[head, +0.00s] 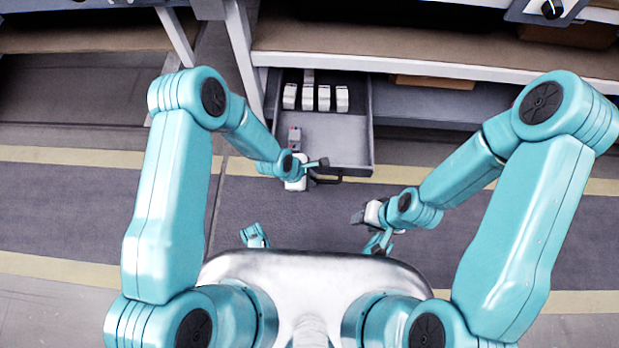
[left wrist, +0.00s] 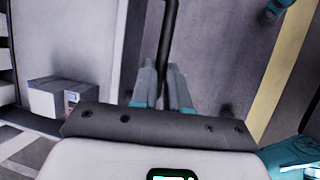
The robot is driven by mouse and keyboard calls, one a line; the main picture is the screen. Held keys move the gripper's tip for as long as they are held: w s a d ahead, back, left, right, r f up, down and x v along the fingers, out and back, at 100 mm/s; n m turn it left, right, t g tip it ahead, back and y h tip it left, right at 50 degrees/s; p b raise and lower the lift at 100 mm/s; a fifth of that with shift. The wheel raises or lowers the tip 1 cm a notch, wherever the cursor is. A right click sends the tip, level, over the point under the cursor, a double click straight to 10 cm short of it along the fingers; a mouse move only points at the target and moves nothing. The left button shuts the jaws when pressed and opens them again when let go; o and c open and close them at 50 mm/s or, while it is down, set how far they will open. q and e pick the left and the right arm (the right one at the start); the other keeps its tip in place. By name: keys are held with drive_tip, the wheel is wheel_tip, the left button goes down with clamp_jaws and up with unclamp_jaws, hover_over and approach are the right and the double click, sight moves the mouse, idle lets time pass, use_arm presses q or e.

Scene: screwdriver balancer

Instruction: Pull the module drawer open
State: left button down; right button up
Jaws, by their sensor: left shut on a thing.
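The grey module drawer (head: 345,152) stands pulled out from under the bench, with its open inside showing. A dark bar handle (head: 352,178) runs along its front; the handle also shows in the left wrist view (left wrist: 169,35). My left gripper (head: 318,164) is at the drawer front, at the left part of the handle. In the left wrist view its fingers (left wrist: 162,88) are closed around the bar. My right gripper (head: 357,217) hangs to the right and nearer my body, apart from the drawer; its jaw opening is too small to read.
Several white modules (head: 324,98) stand in a row at the back of the drawer. A grey module (head: 295,138) sits near its left front; it also shows in the left wrist view (left wrist: 58,97). A bench (head: 430,65) overhangs the drawer. The floor (head: 265,210) between drawer and body is clear.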

use_arm(q)
drive_tip(key=shift+w, duration=0.1)
drive_tip(key=c, duration=1.1)
unclamp_jaws()
drive_tip(key=p+v, duration=0.6)
drive_tip(key=v, duration=1)
drive_tip(key=shift+r+p, duration=0.2)
drive_tip(key=shift+p, duration=0.1)
drive_tip(key=shift+a, duration=0.1)
